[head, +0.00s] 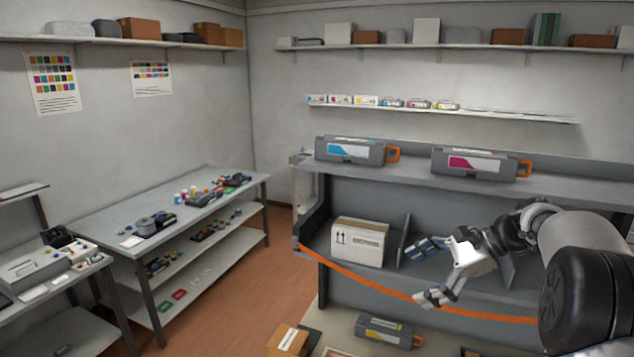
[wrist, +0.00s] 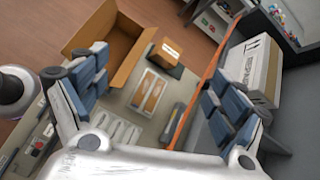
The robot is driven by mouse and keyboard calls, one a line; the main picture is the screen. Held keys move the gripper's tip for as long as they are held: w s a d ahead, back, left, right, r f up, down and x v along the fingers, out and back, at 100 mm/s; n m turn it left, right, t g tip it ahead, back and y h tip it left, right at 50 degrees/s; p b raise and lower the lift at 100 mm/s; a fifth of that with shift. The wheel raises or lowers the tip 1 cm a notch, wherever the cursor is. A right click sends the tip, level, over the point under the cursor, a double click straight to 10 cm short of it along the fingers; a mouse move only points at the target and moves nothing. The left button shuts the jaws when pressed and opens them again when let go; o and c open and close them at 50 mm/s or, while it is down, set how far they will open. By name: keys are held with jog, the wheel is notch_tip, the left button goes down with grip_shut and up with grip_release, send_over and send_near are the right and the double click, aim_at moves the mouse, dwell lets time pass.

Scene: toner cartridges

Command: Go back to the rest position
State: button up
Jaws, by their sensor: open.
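My gripper (head: 432,272) reaches in from the right in the head view, in front of the dark shelf unit. Its fingers are spread with nothing between them, and both blue-padded fingers also show in the wrist view (wrist: 150,92). A cyan-labelled toner cartridge (head: 350,151) and a magenta-labelled one (head: 480,163), each with an orange handle, lie on the unit's upper shelf. A third dark cartridge (head: 385,331) lies low down below the gripper. A white box with arrow marks (head: 358,243) stands on the lower shelf, left of my gripper.
An orange strap (head: 380,284) runs across the unit's front. An open cardboard box (wrist: 105,45) and a small closed box (wrist: 166,57) sit below. Workbenches with small parts (head: 190,205) stand at left. The brown floor (head: 235,290) between is clear.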

jog(key=s+a+f+n+h+b, duration=0.1)
jog(key=s+a+n+h+b, duration=0.3)
jog(key=s+a, duration=0.4)
jog(key=s+f+n+h+b, duration=0.1)
jog(key=s+f+n+b, duration=0.2)
jog(key=s, duration=0.6)
jog(key=s+f+n+t+h+b, duration=0.1)
jog(key=s+f+n+h+b, duration=0.1)
jog(key=s+f+n, duration=0.4)
jog(key=s+f+n+h+b, duration=0.2)
jog(key=s+f+n+b, duration=0.2)
jog(key=s, duration=0.8)
notch_tip(320, 180, down, 3)
jog(key=shift+s+a+r+n+t+b, duration=0.2)
jog(key=shift+n+t+b, duration=0.15)
jog(key=shift+b, duration=0.25)
